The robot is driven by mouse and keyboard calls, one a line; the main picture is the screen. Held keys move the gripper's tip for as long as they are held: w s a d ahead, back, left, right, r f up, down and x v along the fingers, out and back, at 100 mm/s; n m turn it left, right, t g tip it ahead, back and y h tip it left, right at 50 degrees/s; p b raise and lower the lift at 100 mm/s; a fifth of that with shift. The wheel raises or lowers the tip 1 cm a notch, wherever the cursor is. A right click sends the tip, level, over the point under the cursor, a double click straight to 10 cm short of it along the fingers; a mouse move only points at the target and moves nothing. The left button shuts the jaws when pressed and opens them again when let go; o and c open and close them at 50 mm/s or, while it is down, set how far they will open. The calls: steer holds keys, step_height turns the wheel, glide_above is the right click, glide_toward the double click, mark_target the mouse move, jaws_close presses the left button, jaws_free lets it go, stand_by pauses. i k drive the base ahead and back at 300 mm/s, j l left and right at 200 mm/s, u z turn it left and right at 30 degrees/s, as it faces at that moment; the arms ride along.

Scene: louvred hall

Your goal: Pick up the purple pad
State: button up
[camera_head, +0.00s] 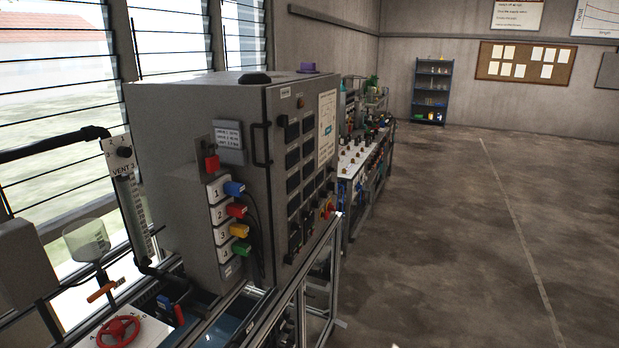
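A small purple object (307,67), which looks like the purple pad, sits on top of the large grey control cabinet (195,110), near its far right corner. Its lower part meets the cabinet top, and it is too small to make out detail. A dark, low, rounded item (254,78) sits on the same top, nearer and to the left. My gripper does not show in this view.
Coloured plugs (238,210) and a red switch (212,163) stick out of the cabinet's side. A red handwheel (118,331) and a clear funnel (86,239) stand at lower left. A crowded bench (352,160) continues behind the cabinet. The floor (470,240) at right is clear.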

mark_target(304, 67)
steer(key=i+l+u, duration=0.2)
steer(key=i+l, duration=0.45)
steer(key=i, duration=0.3)
steer(key=i+l+u, duration=0.15)
steer(key=i+l, duration=0.7)
